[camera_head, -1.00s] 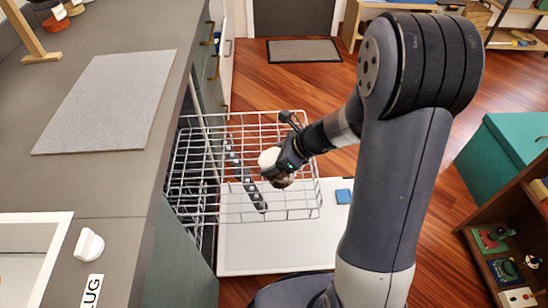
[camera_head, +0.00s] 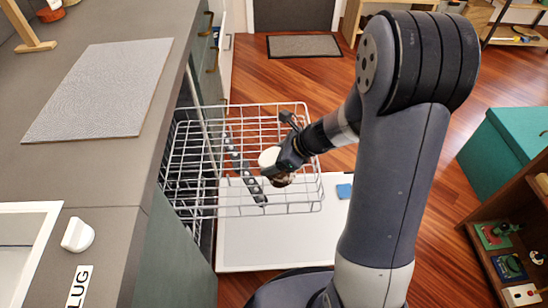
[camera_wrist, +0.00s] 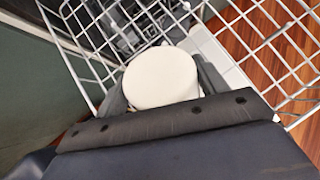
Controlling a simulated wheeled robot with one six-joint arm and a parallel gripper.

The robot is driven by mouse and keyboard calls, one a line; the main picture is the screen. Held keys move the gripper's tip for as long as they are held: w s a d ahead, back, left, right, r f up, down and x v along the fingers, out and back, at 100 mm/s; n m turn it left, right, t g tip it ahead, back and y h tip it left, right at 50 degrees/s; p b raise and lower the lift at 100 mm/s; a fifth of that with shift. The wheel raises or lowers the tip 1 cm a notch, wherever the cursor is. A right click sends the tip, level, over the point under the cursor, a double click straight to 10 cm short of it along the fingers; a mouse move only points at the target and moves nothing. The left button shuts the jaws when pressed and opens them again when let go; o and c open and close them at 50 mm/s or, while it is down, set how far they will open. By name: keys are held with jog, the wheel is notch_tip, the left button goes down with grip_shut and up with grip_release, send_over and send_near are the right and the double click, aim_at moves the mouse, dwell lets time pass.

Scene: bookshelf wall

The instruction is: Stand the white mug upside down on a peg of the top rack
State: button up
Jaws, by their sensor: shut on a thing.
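The white mug (camera_head: 269,156) is held in my gripper (camera_head: 280,166) over the pulled-out wire top rack (camera_head: 262,106). In the wrist view the mug (camera_wrist: 161,77) shows a flat, round white face towards the camera, between the two dark fingers of my gripper (camera_wrist: 163,88). Its handle is not visible. The rack's wires (camera_wrist: 262,45) show around and beyond the mug. A dark strip with lighter spots (camera_head: 246,178) runs along the rack, left of the mug. I cannot tell whether the mug touches a peg, as my gripper hides its lower part.
A white open door panel (camera_head: 265,244) lies below the rack, with a blue block (camera_head: 344,191) on it. The counter (camera_head: 115,178) with a grey mat (camera_head: 105,90) borders the rack on the left. A teal box (camera_head: 505,145) and a wooden shelf (camera_head: 470,238) stand right.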

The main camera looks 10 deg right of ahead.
jog(key=shift+f+b, duration=0.55)
jog(key=shift+f, duration=0.1)
jog(key=o, duration=1.4)
jog(key=shift+c, duration=0.2)
jog(key=p+v, duration=0.3)
jog(key=v, duration=0.8)
jog(key=shift+a+f, duration=0.15)
